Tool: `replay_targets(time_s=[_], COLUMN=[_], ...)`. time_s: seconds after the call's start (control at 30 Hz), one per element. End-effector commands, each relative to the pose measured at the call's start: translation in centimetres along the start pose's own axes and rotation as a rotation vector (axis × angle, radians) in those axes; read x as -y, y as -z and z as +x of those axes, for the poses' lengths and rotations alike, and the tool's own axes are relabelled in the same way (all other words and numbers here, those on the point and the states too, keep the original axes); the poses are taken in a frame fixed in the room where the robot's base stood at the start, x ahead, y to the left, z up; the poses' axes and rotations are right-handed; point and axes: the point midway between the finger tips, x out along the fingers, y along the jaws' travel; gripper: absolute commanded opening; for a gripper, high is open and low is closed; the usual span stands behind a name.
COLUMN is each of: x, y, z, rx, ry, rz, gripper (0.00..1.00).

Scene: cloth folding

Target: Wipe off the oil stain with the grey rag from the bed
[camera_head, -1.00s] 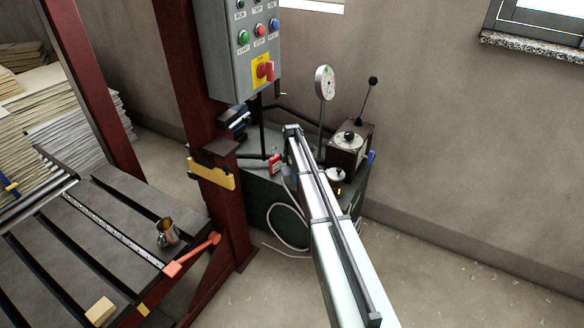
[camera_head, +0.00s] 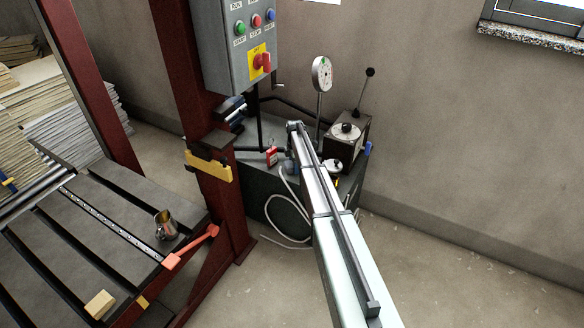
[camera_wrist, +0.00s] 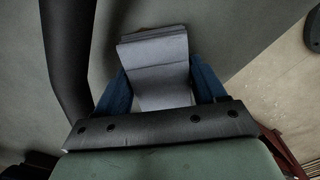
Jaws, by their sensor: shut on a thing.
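A folded grey rag (camera_wrist: 160,70) shows in the wrist view between the two blue fingers of my gripper (camera_wrist: 161,88). The gripper is shut on it. Behind the rag is a plain grey-green surface; I cannot tell whether the rag touches it. The slatted dark bed (camera_head: 95,235) of the red frame is at the lower left, apart from the arm. I cannot make out an oil stain.
A metal cup (camera_head: 165,226) and a wooden block (camera_head: 99,304) sit on the bed. A red post (camera_head: 213,200) stands between bed and arm. A gauge (camera_head: 321,75) and lever box (camera_head: 346,140) rise beside my arm's far end. The right floor is clear.

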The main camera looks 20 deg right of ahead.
Motion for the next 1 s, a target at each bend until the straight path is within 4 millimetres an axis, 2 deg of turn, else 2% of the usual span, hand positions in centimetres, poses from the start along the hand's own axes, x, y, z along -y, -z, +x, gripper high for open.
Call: replay_targets(time_s=[0.57,1.0], x=[-3.9,-0.6], y=[-3.8,-0.8], z=[0.1,0.0], rx=[0.001,0.0], ry=[0.0,0.001], rz=[0.001,0.0], gripper=[0.41,0.41])
